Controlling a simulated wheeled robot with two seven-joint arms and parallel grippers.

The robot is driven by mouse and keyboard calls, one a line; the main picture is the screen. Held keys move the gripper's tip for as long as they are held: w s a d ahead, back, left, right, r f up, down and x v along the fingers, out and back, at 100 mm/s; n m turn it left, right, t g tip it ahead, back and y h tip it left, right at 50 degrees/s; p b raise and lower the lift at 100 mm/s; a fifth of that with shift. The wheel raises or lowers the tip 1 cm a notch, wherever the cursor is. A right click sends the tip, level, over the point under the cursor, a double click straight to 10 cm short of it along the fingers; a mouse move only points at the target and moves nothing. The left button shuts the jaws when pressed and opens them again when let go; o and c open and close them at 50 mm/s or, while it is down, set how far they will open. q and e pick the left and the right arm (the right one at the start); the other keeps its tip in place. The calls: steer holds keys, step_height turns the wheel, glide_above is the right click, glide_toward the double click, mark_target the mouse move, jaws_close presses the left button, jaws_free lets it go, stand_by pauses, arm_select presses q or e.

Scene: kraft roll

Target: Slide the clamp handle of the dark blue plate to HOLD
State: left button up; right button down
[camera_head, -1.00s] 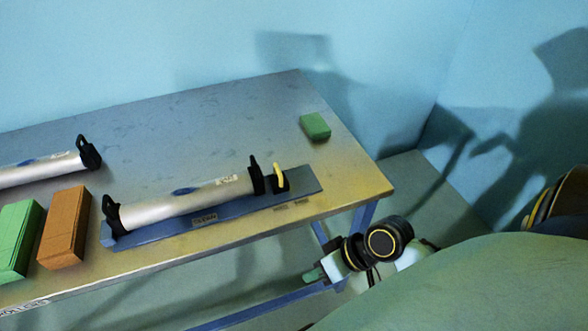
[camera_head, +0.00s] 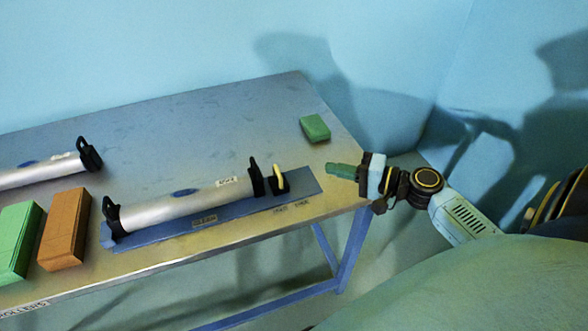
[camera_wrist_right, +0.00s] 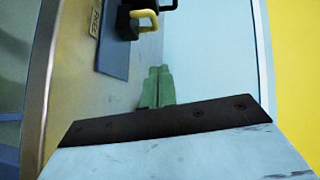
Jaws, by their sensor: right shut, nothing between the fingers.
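The dark blue plate (camera_head: 225,215) lies along the front edge of the metal table, with a silver roller (camera_head: 185,204) held between two black end brackets. The yellow clamp handle (camera_head: 279,177) stands at the plate's right end, beside the right black bracket. It also shows in the right wrist view (camera_wrist_right: 146,20) at the top. My right gripper (camera_head: 333,170) has green fingers, shut and empty, above the table's right end and to the right of the handle, apart from it. In the right wrist view its shut fingers (camera_wrist_right: 157,86) point toward the plate. My left gripper is not in view.
A green block (camera_head: 315,128) lies near the table's back right corner. An orange block (camera_head: 65,228) and another green block (camera_head: 18,240) stand at the left. A second roller (camera_head: 40,172) is at the far left. The table (camera_head: 220,115) is clear behind the plate.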

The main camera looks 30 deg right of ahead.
steer(key=x, duration=0.7)
steer(key=shift+w+a, duration=0.1)
steer(key=shift+w, duration=0.15)
steer(key=a, duration=0.1)
steer(key=a+p, duration=0.1)
steer(key=shift+w+a+f, duration=0.15)
steer(key=shift+a+f, duration=0.05)
steer(key=shift+a, duration=0.05)
steer(key=shift+w+a+f, duration=0.1)
steer(key=shift+a+f, duration=0.05)
steer(key=shift+a, duration=0.4)
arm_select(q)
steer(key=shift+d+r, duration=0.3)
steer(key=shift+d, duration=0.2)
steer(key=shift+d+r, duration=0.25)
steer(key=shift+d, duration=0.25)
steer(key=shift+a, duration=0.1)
arm_select(e)
steer(key=shift+a, duration=0.1)
